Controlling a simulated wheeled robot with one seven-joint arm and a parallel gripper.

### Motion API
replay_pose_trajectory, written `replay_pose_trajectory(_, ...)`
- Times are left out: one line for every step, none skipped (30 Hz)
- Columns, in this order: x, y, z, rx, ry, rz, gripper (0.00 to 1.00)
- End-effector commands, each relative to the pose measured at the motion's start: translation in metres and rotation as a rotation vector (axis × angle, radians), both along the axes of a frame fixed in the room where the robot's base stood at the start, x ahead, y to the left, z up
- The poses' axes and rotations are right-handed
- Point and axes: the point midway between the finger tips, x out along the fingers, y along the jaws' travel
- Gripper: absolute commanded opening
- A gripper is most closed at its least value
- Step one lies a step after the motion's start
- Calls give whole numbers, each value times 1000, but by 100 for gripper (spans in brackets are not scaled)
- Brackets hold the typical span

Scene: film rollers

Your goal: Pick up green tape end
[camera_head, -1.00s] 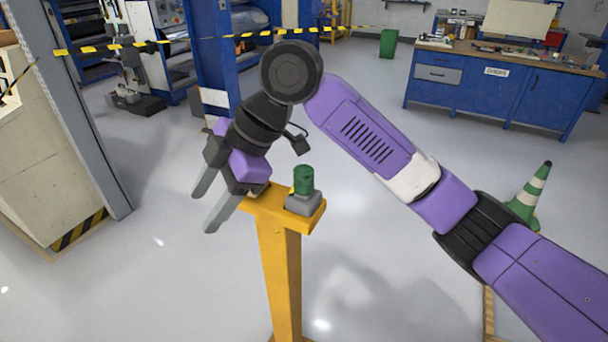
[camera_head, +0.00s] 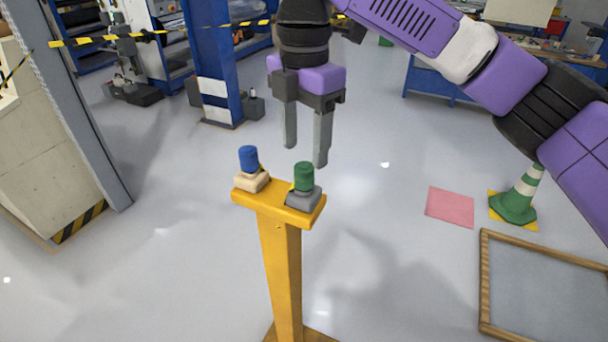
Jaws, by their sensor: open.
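The green tape end (camera_head: 303,176) is a small upright green cylinder on a grey block (camera_head: 303,198). It sits at the right end of the top of a yellow stand (camera_head: 278,206). My gripper (camera_head: 306,156) points down with its two grey fingers apart and nothing between them. In the picture its fingertips are just above the green cylinder, with the right fingertip close to its top right; I cannot tell the exact depth between them.
A blue cylinder (camera_head: 248,158) on a cream block (camera_head: 252,181) stands left of the green one on the same stand. A green striped cone (camera_head: 516,200), a pink floor square (camera_head: 450,207) and a wooden frame (camera_head: 484,290) lie to the right. Floor around the stand is clear.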

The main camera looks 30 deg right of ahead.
Motion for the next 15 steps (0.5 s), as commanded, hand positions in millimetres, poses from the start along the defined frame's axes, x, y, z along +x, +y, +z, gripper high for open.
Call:
replay_pose_trajectory(-1,0,-5,2,1,0,56)
replay_pose_trajectory(-1,1,-9,3,2,0,56)
replay_pose_trajectory(-2,1,-15,2,3,1,56)
replay_pose_trajectory(-2,2,-19,3,2,0,56)
replay_pose_trajectory(-2,2,-23,3,2,0,56)
replay_pose_trajectory(-3,2,-28,2,1,-1,56)
replay_pose_trajectory(-2,1,-32,1,1,-2,56)
replay_pose_trajectory(-2,1,-36,0,0,-2,56)
replay_pose_trajectory(-2,1,-40,0,0,-1,56)
replay_pose_trajectory(-2,1,-42,0,0,-1,56)
replay_pose_trajectory(-2,2,-44,0,-1,0,56)
replay_pose_trajectory(-2,2,-46,1,-2,0,56)
replay_pose_trajectory(-2,2,-47,1,-2,0,56)
replay_pose_trajectory(-2,2,-47,1,-2,0,56)
replay_pose_trajectory(-2,2,-47,1,-2,0,56)
